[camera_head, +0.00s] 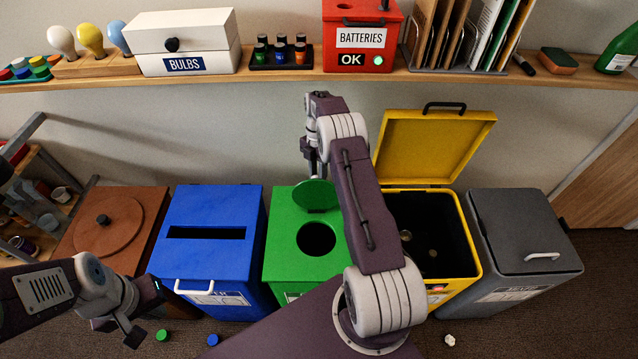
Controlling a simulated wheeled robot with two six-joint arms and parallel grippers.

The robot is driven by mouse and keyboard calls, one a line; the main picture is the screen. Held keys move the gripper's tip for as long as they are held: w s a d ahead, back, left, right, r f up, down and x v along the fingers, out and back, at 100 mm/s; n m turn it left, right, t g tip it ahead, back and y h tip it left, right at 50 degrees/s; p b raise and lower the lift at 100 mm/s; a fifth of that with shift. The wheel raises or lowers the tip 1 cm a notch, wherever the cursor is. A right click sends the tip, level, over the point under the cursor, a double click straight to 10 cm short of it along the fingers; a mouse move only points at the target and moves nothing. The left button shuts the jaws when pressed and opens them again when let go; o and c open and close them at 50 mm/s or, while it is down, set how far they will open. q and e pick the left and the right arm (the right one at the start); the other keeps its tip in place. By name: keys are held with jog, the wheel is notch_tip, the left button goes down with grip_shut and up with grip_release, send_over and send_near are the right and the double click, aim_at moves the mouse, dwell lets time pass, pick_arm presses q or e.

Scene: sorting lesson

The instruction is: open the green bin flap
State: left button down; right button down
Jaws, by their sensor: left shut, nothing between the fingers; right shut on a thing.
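The green bin (282,262) stands in the middle of the row, with a round dark hole in its top. Its round green flap (314,197) is swung up behind the hole, so the hole shows open. My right gripper (317,176) reaches down from above to the flap's upper edge and is shut on it; the exact contact is small and partly hidden. My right arm covers the green bin's right side. My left gripper (135,336) is shut and empty, low in front of the blue bin (208,209) and the brown bin.
The brown bin (148,207) and the closed blue bin stand left. The yellow bin (464,262) has its lid (433,145) up; the grey bin (520,230) is closed. A loaded wall shelf (280,84) runs above. Caps (162,335) lie on the floor.

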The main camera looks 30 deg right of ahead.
jog(key=shift+w+a+f, duration=0.15)
jog(key=shift+w+f, duration=0.1)
jog(key=shift+f, duration=0.2)
jog(key=shift+w, duration=0.1)
jog(key=c, duration=1.1)
grip_release()
jog(key=shift+w, duration=0.1)
jog(key=shift+o, duration=0.2)
jog(key=shift+w, duration=0.15)
